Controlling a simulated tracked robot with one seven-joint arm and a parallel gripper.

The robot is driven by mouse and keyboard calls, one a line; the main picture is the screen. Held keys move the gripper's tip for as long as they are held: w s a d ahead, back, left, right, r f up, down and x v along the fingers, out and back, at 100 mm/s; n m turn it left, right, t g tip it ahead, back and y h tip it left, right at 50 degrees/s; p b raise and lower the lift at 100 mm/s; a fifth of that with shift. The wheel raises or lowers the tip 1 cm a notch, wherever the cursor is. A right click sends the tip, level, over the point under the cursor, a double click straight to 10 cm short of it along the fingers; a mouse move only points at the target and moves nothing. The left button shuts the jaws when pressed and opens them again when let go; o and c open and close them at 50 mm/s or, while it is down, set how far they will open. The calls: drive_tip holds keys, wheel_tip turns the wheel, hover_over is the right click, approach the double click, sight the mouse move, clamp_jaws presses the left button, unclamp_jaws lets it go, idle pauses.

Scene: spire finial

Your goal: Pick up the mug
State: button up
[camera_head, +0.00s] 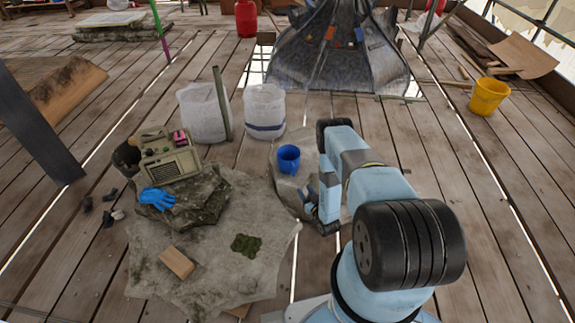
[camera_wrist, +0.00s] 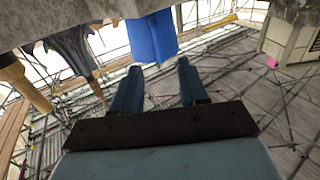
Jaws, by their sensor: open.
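The blue mug (camera_head: 289,159) stands upright on a pale grey stone block (camera_head: 287,190), left of my arm in the head view. In the wrist view the mug (camera_wrist: 151,38) appears at the top centre, just past my fingertips, with the picture seeming upside down. My gripper (camera_wrist: 159,66) is open, with two dark blue fingers spread and nothing between them. In the head view my gripper (camera_head: 309,200) is low beside the block, to the lower right of the mug and partly hidden by my arm. The mug's handle is not clear.
A rough stone slab (camera_head: 150,245) at left carries a radio (camera_head: 170,160), a blue glove (camera_head: 158,200), a wood block (camera_head: 177,262) and moss (camera_head: 246,245). Open planks lie to the right, with a yellow bucket (camera_head: 489,96).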

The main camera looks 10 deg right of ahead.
sight(293, 173)
drive_tip(key=x, duration=0.8)
drive_tip(key=shift+w+f, duration=0.1)
drive_tip(key=shift+f, duration=0.05)
drive_tip(key=shift+d+x, duration=0.15)
drive_tip(key=shift+x, duration=1.15)
drive_tip(key=shift+d+x, duration=0.15)
drive_tip(key=shift+x, duration=1.15)
drive_tip(key=shift+w, duration=0.1)
clamp_jaws()
